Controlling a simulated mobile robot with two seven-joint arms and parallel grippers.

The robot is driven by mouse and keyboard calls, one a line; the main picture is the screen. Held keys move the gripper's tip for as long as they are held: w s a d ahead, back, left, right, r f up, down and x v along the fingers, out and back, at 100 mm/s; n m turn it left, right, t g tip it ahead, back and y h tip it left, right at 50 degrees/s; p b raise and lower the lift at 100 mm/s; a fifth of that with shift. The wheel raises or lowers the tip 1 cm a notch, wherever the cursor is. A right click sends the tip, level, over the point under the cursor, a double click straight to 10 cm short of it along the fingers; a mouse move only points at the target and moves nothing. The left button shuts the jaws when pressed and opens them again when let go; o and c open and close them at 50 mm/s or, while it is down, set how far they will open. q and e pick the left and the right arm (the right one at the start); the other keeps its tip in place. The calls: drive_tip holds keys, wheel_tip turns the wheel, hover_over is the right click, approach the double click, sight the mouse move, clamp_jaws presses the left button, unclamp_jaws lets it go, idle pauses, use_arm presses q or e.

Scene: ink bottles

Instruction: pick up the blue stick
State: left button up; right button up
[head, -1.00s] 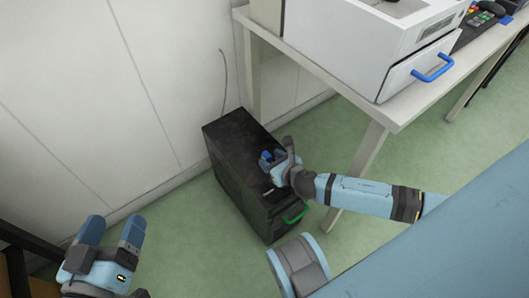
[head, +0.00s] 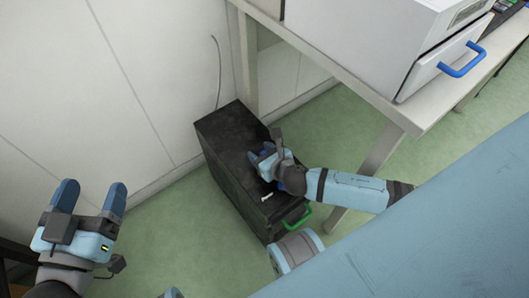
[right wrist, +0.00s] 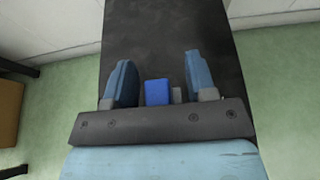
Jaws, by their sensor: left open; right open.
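The blue stick (right wrist: 157,92) shows in the right wrist view as a short bright blue block between the two fingers of my right gripper (right wrist: 159,60), nearer the left finger. A gap shows on both sides of it, so the fingers are open around it without gripping. A small grey piece (right wrist: 177,95) is beside it on the right. In the head view my right gripper (head: 259,151) is over the top of the black cabinet (head: 228,128); I cannot make out the stick there. My left gripper (head: 92,186) is open and empty at the lower left.
A small white item (head: 267,195) is on the cabinet's front top, near a green handle (head: 294,217). A white table (head: 385,108) carries a white drawer unit with a blue handle (head: 462,60). The wall is close behind the cabinet. Green floor (head: 190,235) is open in front.

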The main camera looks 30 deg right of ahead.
drive_tip(key=shift+c, duration=0.7)
use_arm(q)
drive_tip(key=shift+s+f, duration=0.1)
drive_tip(key=shift+s, duration=0.05)
use_arm(e)
drive_tip(key=c, duration=0.8)
drive_tip(key=shift+r, duration=0.2)
drive_tip(key=shift+r+p, duration=0.6)
drive_tip(key=shift+p, duration=0.3)
drive_tip(key=shift+r+p, duration=0.95)
drive_tip(key=shift+p, duration=0.15)
use_arm(q)
wheel_tip(320, 180, up, 8)
drive_tip(key=s+n+t+y+p, duration=0.1)
drive_tip(key=s+n+p, duration=0.1)
drive_tip(key=p, duration=0.6)
drive_tip(key=shift+a+n+t, duration=0.15)
drive_tip(key=shift+n+t, duration=0.25)
drive_tip(key=shift+n, duration=0.4)
use_arm(e)
drive_tip(key=shift+r, duration=3.35)
